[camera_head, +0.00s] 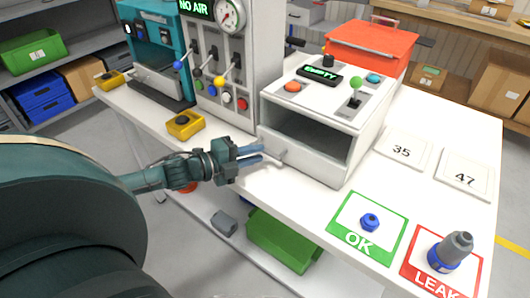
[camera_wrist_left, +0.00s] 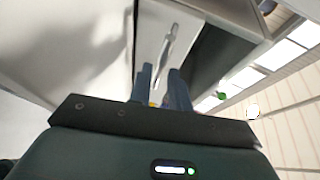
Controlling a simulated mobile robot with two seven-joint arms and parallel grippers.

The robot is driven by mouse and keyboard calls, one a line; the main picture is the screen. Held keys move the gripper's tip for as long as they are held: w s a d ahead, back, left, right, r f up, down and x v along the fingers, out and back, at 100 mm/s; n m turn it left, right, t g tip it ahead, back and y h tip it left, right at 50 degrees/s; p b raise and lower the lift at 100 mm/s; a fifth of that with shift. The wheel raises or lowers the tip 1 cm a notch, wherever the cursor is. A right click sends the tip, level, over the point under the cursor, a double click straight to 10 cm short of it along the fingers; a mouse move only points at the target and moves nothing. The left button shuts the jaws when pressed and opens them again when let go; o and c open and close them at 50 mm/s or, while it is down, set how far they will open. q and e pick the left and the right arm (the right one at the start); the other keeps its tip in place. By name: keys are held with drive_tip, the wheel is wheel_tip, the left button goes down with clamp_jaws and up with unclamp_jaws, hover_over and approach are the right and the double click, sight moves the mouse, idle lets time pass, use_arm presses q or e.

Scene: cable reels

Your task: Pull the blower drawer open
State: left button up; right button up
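The blower (camera_head: 375,114) is a white box with a lit "EMPTY" display on the table. Its drawer front (camera_head: 305,165) is a white panel low on the near side, with a dark gap above it. I cannot tell how far the drawer is out. A small bar handle (camera_head: 281,157) sits on the panel; it also shows in the left wrist view (camera_wrist_left: 168,45). My left gripper (camera_head: 264,155) is in front of the handle, its two blue fingers apart. The fingertips (camera_wrist_left: 161,70) are at the near end of the handle; contact is unclear. My right gripper is out of view.
On the blower top are an orange button (camera_head: 292,87) and a green-knobbed lever (camera_head: 355,84). A gauge panel (camera_head: 225,75) stands left of it, a yellow button box (camera_head: 185,123) beside my arm. The OK mat (camera_head: 342,232) and LEAK mat (camera_head: 413,269) lie at right.

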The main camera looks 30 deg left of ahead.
use_arm(q)
drive_tip(key=shift+x, duration=1.75)
drive_tip(key=shift+c, duration=0.2)
clamp_jaws()
